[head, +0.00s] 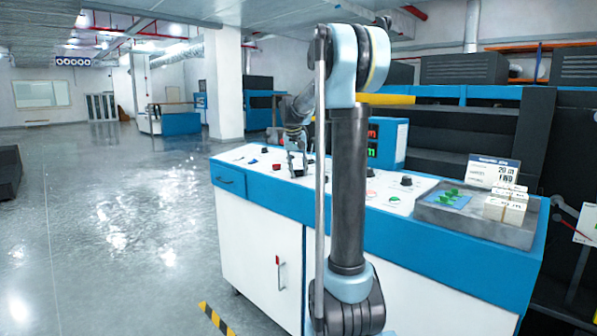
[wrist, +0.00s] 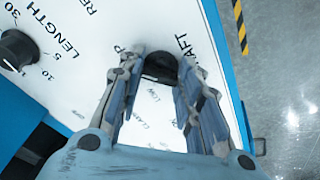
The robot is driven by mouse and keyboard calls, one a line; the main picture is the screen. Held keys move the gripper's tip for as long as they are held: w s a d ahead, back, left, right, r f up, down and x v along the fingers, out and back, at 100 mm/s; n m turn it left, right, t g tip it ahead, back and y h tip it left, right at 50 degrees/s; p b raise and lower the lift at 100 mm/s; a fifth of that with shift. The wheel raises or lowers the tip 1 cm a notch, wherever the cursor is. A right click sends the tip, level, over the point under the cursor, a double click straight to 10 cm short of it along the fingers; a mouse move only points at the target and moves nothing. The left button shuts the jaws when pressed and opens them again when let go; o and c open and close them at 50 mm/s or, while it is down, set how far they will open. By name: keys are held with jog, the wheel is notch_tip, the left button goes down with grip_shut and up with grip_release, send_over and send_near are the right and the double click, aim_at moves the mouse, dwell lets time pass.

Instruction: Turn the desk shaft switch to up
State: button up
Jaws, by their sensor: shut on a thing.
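The desk shaft switch is a black knob (wrist: 160,67) on the white panel top of the desk (head: 232,205). In the wrist view it sits between my fingertips, beside lettering that ends in "AFT". My gripper (wrist: 163,60) is shut on this knob, one finger on each side.
Another black knob (wrist: 17,48) with a numbered scale marked "LENGTH" is at the left in the wrist view. A grey tray (head: 430,214) with green pieces and a card stack (head: 505,210) stands on the desk's right end. Open floor lies left of the desk.

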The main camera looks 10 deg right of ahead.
jog(key=shift+m, duration=0.5)
jog(key=o, duration=1)
jog(key=shift+s+f, duration=0.1)
jog(key=shift+o, duration=0.3)
jog(key=v, duration=1.2)
jog(key=s+d+f, duration=0.1)
jog(key=s+f, duration=0.3)
jog(key=s, duration=0.3)
jog(key=s+d+f+n, duration=0.1)
jog(key=s+f, duration=0.3)
jog(key=s, duration=0.4)
jog(key=s+f, duration=0.4)
jog(key=s, duration=0.3)
jog(key=s+f+n+y, duration=0.1)
jog(key=s+f, duration=1.8)
jog(key=f, duration=0.1)
jog(key=shift+y, duration=0.4)
